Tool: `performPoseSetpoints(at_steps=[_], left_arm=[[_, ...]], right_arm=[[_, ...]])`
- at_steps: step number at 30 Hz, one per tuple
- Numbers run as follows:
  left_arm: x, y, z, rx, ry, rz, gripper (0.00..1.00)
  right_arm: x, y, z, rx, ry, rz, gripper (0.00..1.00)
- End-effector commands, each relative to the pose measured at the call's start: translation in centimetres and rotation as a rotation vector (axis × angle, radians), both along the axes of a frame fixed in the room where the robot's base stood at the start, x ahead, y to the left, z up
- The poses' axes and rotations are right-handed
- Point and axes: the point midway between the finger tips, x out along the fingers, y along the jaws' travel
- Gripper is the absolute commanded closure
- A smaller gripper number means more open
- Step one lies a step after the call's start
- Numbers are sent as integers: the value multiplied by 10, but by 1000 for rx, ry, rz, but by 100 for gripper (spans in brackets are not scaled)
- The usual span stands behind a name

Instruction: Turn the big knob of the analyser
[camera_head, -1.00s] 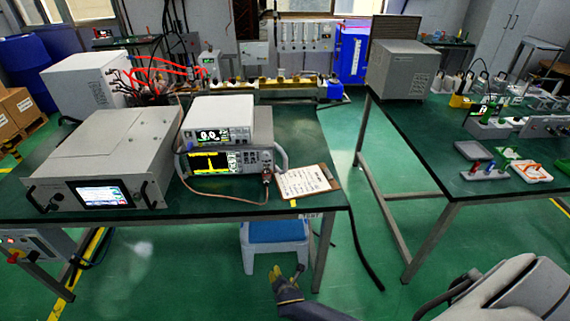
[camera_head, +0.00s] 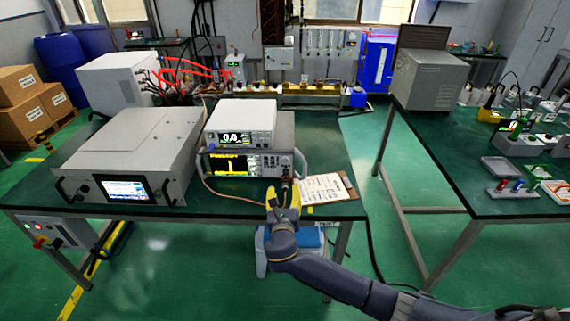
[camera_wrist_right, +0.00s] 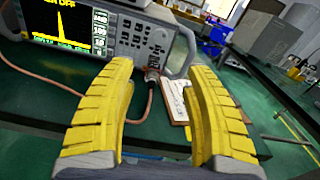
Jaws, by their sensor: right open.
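The analyser (camera_head: 240,164) sits on the left table under a white meter (camera_head: 240,125), its screen showing a yellow trace. It also shows at the upper left of the right wrist view (camera_wrist_right: 130,35). What looks like its big knob (camera_wrist_right: 158,36) is at the right of its front panel; a connector with a copper-coloured cable sits below it. My right gripper (camera_head: 284,194) is at the table's front edge, in front of the analyser's right end. In the wrist view its two yellow fingers (camera_wrist_right: 160,75) are open, with nothing held, apart from the knob. My left gripper is not in view.
A clipboard with paper (camera_head: 325,188) lies right of the analyser. A large grey unit with a screen (camera_head: 125,160) stands to its left. The copper-coloured cable (camera_head: 225,196) loops along the table front. A blue-and-white stool (camera_head: 262,250) is below the edge.

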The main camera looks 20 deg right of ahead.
Motion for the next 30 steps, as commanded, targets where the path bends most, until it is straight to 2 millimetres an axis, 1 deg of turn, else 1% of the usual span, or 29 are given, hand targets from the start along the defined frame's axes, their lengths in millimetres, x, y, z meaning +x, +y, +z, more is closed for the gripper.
performPoseSetpoints(at_steps=[18, 24, 30], left_arm=[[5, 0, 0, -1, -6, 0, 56], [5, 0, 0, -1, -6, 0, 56], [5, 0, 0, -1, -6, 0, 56]], right_arm=[[105, -34, 1, 0, -1, -3, 48], [131, -42, 0, 1, -1, -2, 48], [146, -46, 0, 2, -1, 0, 48]])
